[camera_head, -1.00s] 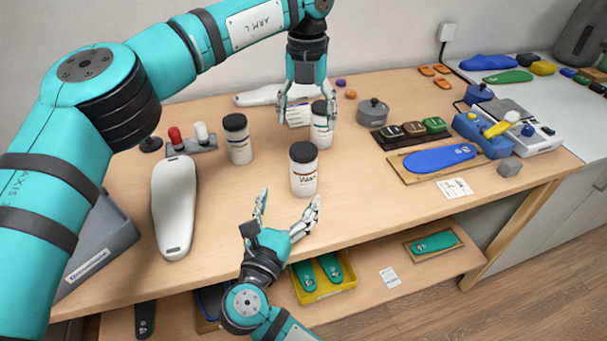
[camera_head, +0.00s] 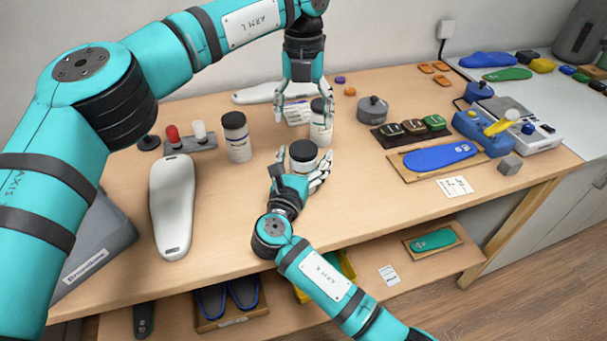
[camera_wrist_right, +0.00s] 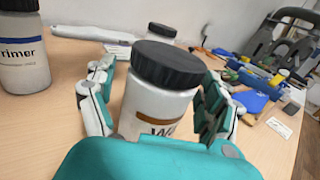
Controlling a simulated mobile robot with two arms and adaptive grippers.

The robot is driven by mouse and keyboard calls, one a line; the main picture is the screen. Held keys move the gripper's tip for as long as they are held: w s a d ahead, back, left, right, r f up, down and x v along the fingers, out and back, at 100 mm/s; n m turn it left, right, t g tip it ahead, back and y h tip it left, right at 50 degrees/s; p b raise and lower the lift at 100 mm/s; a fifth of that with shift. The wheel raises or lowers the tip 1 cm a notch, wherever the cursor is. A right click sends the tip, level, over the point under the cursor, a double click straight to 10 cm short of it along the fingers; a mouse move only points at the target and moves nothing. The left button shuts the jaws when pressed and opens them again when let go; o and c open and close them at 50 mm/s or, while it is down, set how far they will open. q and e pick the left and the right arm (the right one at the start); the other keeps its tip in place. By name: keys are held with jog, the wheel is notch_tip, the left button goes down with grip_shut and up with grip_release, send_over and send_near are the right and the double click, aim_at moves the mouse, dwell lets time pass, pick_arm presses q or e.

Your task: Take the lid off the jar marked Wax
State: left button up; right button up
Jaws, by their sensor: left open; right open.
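The Wax jar (camera_head: 303,167) is white with a black lid (camera_head: 303,151) and stands upright on the table. In the right wrist view the jar (camera_wrist_right: 156,108) shows part of its "W" label, and its black lid (camera_wrist_right: 167,64) is on. My right gripper (camera_head: 300,172) is open with its fingers on both sides of the jar body, below the lid. I cannot tell whether the fingers touch it.
A Primer jar (camera_wrist_right: 22,50) stands left of the Wax jar; it also shows in the head view (camera_head: 237,143). A white insole-shaped form (camera_head: 172,205) lies further left. A grey pot (camera_head: 372,108) and a blue insole on a board (camera_head: 440,156) are at the right.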

grip_shut()
dwell(0.5)
dwell(0.4)
